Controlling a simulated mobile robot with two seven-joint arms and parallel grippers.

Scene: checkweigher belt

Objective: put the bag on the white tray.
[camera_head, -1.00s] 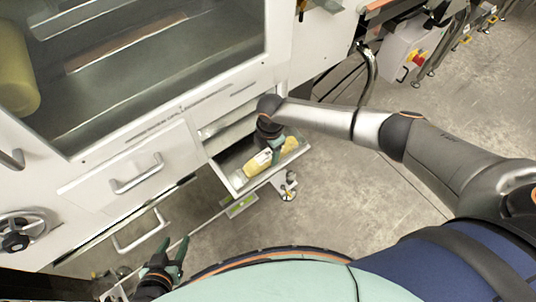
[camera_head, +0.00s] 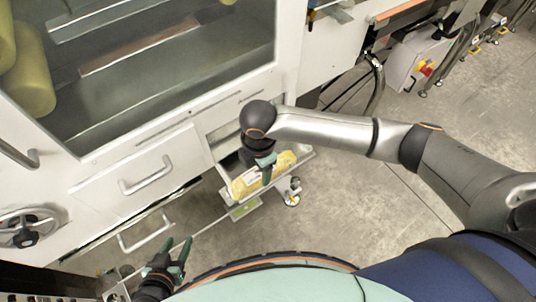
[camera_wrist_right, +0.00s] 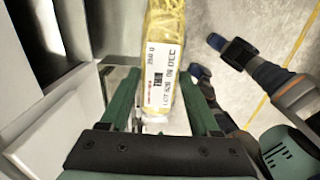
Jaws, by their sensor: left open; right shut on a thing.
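The bag (camera_head: 284,162) is yellow with a white printed label, and it also shows in the right wrist view (camera_wrist_right: 165,28). My right gripper (camera_head: 267,172) is shut on the bag from above, with a finger on each side in the wrist view. The bag appears raised over the open white drawer-like tray (camera_head: 307,155) at the machine's front and hides much of it. The exact gap between them cannot be told. No other white tray is clearly visible. My left gripper (camera_head: 177,243) is open and empty at the lower left, apart from the bag.
The white machine (camera_head: 120,150) with a large window and drawer handles (camera_head: 146,176) fills the left. A handwheel (camera_head: 27,230) is at far left. A grey box with a red button (camera_head: 425,68) stands at upper right. Open concrete floor (camera_head: 340,205) lies right of the tray.

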